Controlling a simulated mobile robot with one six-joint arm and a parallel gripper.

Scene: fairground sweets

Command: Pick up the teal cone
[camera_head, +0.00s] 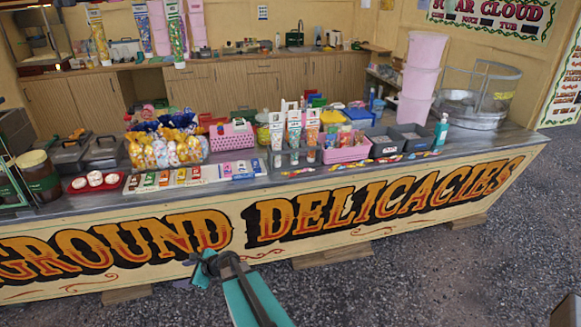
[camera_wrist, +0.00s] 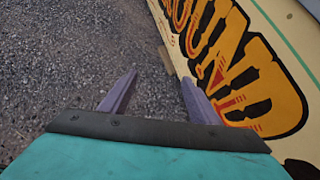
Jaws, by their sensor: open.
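I cannot pick out a teal cone for certain in either view. In the head view, several slim sweet cones with white tops (camera_head: 294,125) stand upright in a grey rack at the middle of the counter; their contents are too small to tell colours surely. My gripper (camera_wrist: 160,78) shows in the wrist view with two purple fingers spread apart and nothing between them. It hangs over the gravel beside the painted counter front, well away from the cones. My teal arm reaches up from the bottom of the head view, in front of the counter.
The counter front (camera_head: 390,207) with big lettering stands between my arm and the goods. A pink basket (camera_head: 232,137), a second pink basket (camera_head: 346,153), pink tubs (camera_head: 416,85), a pump bottle (camera_head: 441,132) and a metal drum (camera_head: 474,108) crowd the counter. The gravel (camera_head: 440,270) in front is clear.

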